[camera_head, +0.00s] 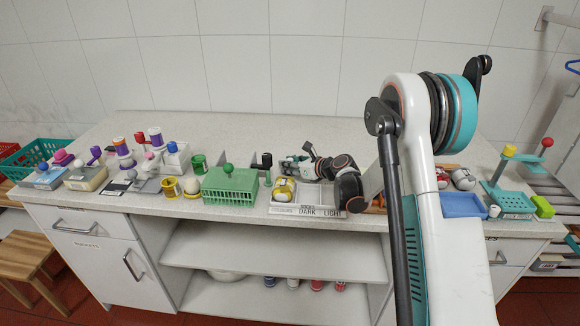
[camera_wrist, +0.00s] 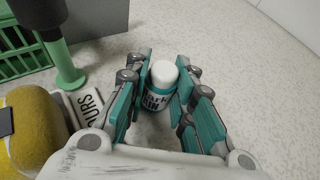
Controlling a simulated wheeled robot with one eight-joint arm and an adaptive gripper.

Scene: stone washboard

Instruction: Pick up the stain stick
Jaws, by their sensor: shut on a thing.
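The stain stick (camera_wrist: 162,80) has a white cap and a teal and white body with dark lettering, partly readable. In the wrist view it stands between the two teal fingers of my gripper (camera_wrist: 160,88), which are shut on its sides. In the head view my gripper (camera_head: 291,164) is low over the worktop behind the sorting tray, and the stick cannot be clearly made out there.
A white tray (camera_head: 305,211) marked DARK and LIGHT holds a yellow bundle (camera_head: 283,189). A green basket (camera_head: 230,187) is left of it. Several bottles and blocks crowd the worktop's left side. A blue tray (camera_head: 463,204) lies at right. The worktop behind my gripper is clear to the wall.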

